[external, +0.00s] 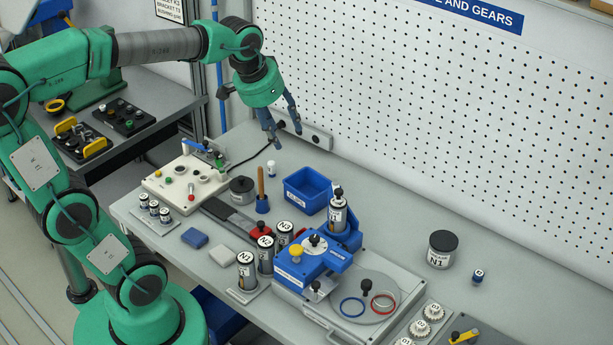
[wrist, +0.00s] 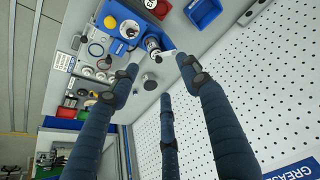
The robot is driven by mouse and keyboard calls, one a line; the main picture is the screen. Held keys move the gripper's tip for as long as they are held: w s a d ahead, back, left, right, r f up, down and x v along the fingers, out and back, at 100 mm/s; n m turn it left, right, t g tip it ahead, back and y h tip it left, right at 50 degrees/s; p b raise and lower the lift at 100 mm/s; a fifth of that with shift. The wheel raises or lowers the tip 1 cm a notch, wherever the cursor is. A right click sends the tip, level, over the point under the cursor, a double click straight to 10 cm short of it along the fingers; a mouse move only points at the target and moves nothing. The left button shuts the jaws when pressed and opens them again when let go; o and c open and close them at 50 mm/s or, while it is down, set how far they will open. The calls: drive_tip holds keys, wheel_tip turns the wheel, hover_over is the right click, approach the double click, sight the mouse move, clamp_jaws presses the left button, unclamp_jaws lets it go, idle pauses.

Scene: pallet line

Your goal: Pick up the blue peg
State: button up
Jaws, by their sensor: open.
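A small blue cylinder with a white, marked top (external: 478,277), the likeliest blue peg, stands upright on the bench at the right, beside the grease jar. I cannot pick it out surely in the wrist view. My gripper (external: 284,137) hangs high above the back left of the bench, near the pegboard, far to the left of the blue cylinder. Its fingers are spread and empty. In the wrist view my gripper (wrist: 160,80) shows three dark blue fingers apart, with nothing between them but the bench and pegboard beyond.
The grease jar (external: 443,250) with a black lid stands left of the blue cylinder. A blue fixture (external: 310,262) with a knob and an open blue bin (external: 306,191) occupy mid-bench. White gears (external: 434,312) lie in front. The pegboard (external: 450,120) closes off the back.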

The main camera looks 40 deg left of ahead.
drive_tip(key=w+d+m+g+p, duration=0.1)
drive_tip(key=w+d+m+p, duration=0.1)
drive_tip(key=w+d, duration=0.9)
drive_tip(key=m+g+p, duration=0.3)
drive_tip(key=m+p, duration=0.1)
drive_tip(key=m, duration=0.1)
hover_over(481, 274)
wheel_tip(481, 274, down, 32)
drive_tip(key=shift+y, duration=0.3)
drive_tip(key=shift+f, duration=0.2)
drive_tip(key=shift+f, duration=4.2)
drive_tip(key=shift+f, duration=2.55)
